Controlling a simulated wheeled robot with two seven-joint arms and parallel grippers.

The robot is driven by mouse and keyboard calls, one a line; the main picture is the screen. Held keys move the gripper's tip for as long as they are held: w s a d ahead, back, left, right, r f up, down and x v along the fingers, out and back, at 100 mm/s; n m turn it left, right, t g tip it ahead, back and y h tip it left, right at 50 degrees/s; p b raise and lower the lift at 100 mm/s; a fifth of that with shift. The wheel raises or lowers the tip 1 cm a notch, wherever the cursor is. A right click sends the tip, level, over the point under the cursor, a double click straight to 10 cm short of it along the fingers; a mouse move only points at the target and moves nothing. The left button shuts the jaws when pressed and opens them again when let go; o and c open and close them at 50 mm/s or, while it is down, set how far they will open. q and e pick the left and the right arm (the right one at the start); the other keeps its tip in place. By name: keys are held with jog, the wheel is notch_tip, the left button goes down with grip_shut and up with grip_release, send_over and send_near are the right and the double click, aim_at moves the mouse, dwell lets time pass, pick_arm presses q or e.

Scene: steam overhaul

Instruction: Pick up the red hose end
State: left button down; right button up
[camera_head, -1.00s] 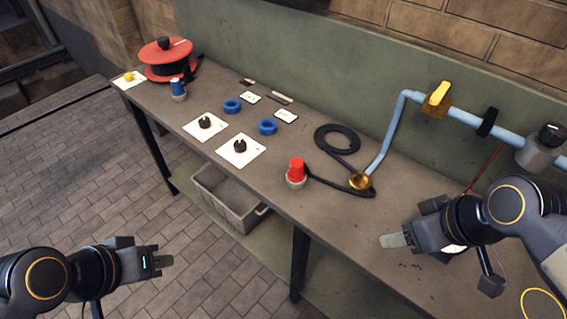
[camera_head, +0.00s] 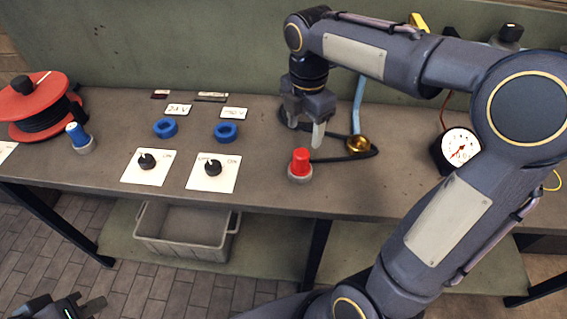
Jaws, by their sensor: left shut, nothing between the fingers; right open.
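The red hose end (camera_head: 300,165) stands upright on the bench, a red cap on a grey collar. A black hose (camera_head: 345,157) runs near it and lies partly coiled behind my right gripper. My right gripper (camera_head: 304,128) is open, pointing down, just above and behind the red hose end as seen here, apart from it. The arm hides part of the pipe and the coil. My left gripper (camera_head: 88,306) is shut and empty at the bottom left, low in front of the bench.
A brass fitting (camera_head: 358,144) sits right of the red end, below the blue pipe (camera_head: 358,105). A gauge (camera_head: 459,146) is further right. Left are two switch plates (camera_head: 226,176), blue rings (camera_head: 226,132), a blue-capped end (camera_head: 78,136) and a red reel (camera_head: 30,105). A grey bin (camera_head: 180,250) is underneath.

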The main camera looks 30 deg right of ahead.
aim_at(302, 152)
jog(key=f, duration=0.6)
jog(key=shift+s+a+f, duration=0.3)
jog(key=shift+f, duration=0.5)
jog(key=shift+r, duration=0.1)
jog(key=c, duration=1.2)
